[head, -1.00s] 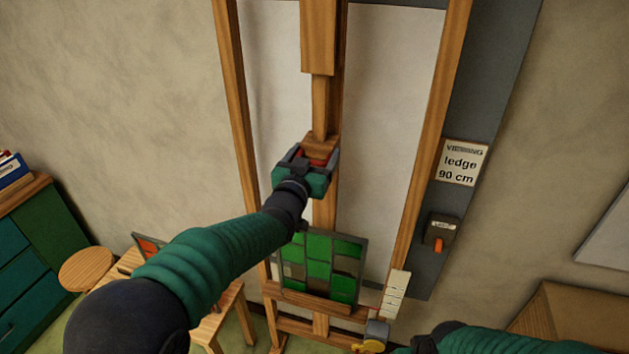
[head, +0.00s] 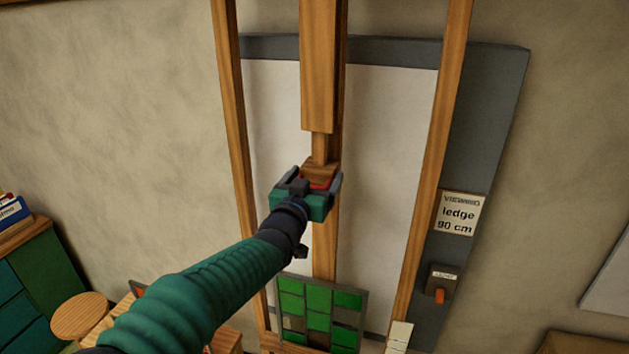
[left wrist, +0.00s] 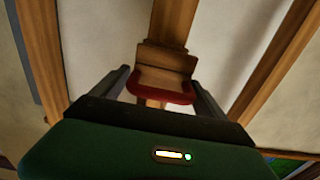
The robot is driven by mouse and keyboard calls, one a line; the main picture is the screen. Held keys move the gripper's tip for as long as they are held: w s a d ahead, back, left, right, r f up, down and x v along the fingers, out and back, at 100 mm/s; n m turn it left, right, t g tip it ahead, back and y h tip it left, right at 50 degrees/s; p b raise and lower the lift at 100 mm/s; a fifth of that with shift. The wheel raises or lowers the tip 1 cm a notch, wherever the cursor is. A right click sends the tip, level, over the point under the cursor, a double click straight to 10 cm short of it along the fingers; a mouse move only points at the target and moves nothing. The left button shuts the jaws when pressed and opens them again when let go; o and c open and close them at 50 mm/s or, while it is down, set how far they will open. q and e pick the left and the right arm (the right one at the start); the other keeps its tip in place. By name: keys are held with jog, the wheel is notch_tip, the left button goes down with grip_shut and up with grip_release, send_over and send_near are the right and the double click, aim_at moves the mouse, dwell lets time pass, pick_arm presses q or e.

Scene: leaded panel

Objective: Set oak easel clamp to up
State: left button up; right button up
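The oak easel clamp (head: 322,170) is a small wooden block with a red pad on the easel's centre mast, a short way below the thicker upper wooden piece (head: 318,70). My left gripper (head: 315,180) reaches it from the front, one finger on each side. In the left wrist view the clamp (left wrist: 166,60) and its red pad sit between the two dark fingers (left wrist: 163,90), which look closed against its sides. The oak easel (head: 438,130) stands upright. My right gripper is not in view.
A green leaded panel (head: 319,311) stands on the easel below the arm. At right are a sign reading "ledge 90 cm" (head: 459,213) and a box with an orange switch (head: 441,284). A round stool (head: 79,315) and green drawers (head: 45,270) are at left.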

pick_arm(q)
jog(key=shift+f, duration=0.15)
jog(key=shift+s+f, duration=0.1)
jog(key=shift+s, duration=0.15)
jog(key=b+v, duration=0.8)
jog(key=v, duration=0.8)
jog(key=shift+s+a, duration=0.1)
